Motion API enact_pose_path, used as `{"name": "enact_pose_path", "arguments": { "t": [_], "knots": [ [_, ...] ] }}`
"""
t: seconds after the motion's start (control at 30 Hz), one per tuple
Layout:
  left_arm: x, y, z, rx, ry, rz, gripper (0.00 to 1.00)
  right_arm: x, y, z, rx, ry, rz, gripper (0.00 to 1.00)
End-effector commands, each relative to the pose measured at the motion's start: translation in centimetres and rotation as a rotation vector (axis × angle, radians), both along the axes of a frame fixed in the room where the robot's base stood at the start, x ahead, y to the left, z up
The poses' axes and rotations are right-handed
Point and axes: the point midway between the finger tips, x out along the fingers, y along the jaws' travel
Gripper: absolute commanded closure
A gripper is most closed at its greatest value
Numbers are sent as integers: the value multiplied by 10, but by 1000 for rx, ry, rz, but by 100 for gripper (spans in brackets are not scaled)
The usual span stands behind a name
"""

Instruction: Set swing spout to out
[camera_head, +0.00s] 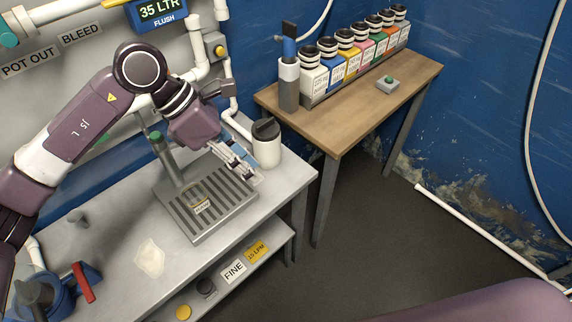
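A grey post with a green top (157,139) rises at the back left of a slotted drip tray (180,226) on the grey bench. It may carry the swing spout; I cannot pick out a spout arm, and my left arm covers part of this area. My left gripper (250,176) points down to the right above the tray's back right part, beside a white pot with a black lid (266,152). Its fingers look close together, and whether they grip anything is unclear. My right gripper is out of view.
A blue fixture with a red handle (83,283) stands at the bench's front left. White pipes (197,50) run along the panel. The right floor is mostly clear.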

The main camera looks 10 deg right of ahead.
Motion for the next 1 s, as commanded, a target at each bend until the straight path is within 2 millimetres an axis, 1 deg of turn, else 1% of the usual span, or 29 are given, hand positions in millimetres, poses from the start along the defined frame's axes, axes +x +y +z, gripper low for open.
{"name": "enact_pose_path", "arguments": {
  "t": [0.1, 0.2, 0.3, 0.4, 0.6, 1.0],
  "knots": [
    [-10, -21, 4, -88, 29, 1, 74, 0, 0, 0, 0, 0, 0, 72],
    [-18, -37, 10, -159, 50, 3, 74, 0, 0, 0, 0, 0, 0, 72],
    [-24, -50, 16, -221, 72, 8, 74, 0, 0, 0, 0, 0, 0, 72],
    [-28, -60, 22, -268, 88, 13, 74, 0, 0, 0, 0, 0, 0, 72],
    [-32, -68, 27, -313, 104, 19, 74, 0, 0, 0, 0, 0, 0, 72],
    [-32, -68, 28, -315, 104, 20, 74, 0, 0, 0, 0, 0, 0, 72]
  ]
}}
